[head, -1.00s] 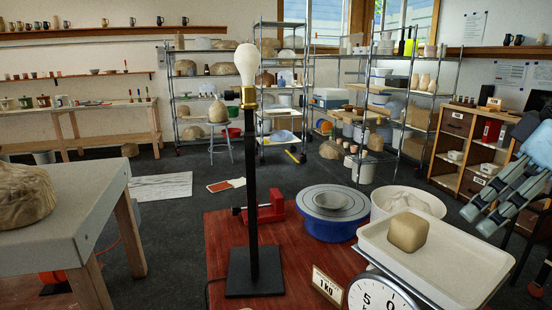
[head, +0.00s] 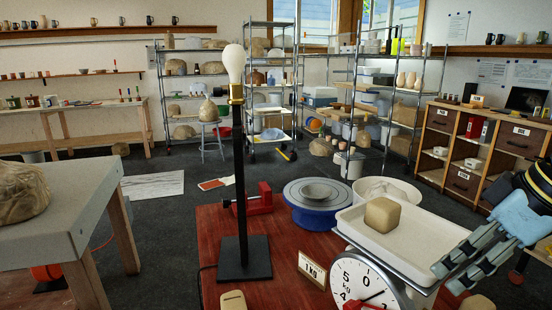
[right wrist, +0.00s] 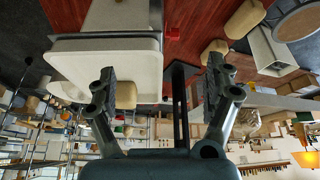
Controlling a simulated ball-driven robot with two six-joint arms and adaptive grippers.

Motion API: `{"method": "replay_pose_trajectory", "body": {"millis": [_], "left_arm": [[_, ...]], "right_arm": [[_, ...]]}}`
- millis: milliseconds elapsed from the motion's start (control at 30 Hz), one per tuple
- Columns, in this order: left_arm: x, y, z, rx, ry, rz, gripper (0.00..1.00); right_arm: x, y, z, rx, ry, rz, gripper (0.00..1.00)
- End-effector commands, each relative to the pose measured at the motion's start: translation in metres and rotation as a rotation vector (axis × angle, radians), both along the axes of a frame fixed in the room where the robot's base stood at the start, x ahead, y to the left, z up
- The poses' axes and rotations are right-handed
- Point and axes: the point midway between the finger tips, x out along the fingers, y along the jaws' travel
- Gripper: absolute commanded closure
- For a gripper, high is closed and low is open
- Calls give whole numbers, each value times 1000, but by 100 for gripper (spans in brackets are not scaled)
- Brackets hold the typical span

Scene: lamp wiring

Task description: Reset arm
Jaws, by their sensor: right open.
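The lamp stands upright on the red table, with a black square base (head: 244,258), a black pole, a brass socket (head: 236,93) and a white bulb (head: 233,64) on top. My right gripper (head: 446,275) is open and empty at the lower right of the head view, by the right end of the scale's tray and well to the right of the lamp. In the right wrist view its two fingers (right wrist: 163,80) are spread apart, with the dark pole showing beyond them. My left gripper is in neither view.
A dial scale (head: 362,283) carries a white tray (head: 400,258) with a clay block (head: 381,214), close to my right gripper. A blue banding wheel (head: 313,212), a white bowl (head: 388,188) and a red vise (head: 260,204) are behind. A grey-topped table (head: 85,200) stands left.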

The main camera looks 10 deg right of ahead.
Motion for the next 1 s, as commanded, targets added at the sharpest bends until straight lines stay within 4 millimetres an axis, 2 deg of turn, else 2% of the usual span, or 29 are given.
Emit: {"method": "replay_pose_trajectory", "body": {"millis": [167,333,500,733,767,800,967,1000], "left_arm": [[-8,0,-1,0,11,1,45],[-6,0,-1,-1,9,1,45],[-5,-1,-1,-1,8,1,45],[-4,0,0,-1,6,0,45],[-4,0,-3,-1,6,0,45],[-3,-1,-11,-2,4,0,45],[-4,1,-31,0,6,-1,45],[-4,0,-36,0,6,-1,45]], "right_arm": [[-21,25,-36,6,-13,-21,15],[-55,50,-71,-14,-12,-100,15],[-86,64,-89,-50,16,-198,15],[-128,75,-102,-96,89,-329,15],[-130,74,-109,-104,97,-337,15],[-124,71,-133,-109,102,-332,15],[-114,66,-208,-113,123,-336,15],[-113,64,-230,-114,130,-338,15]]}}
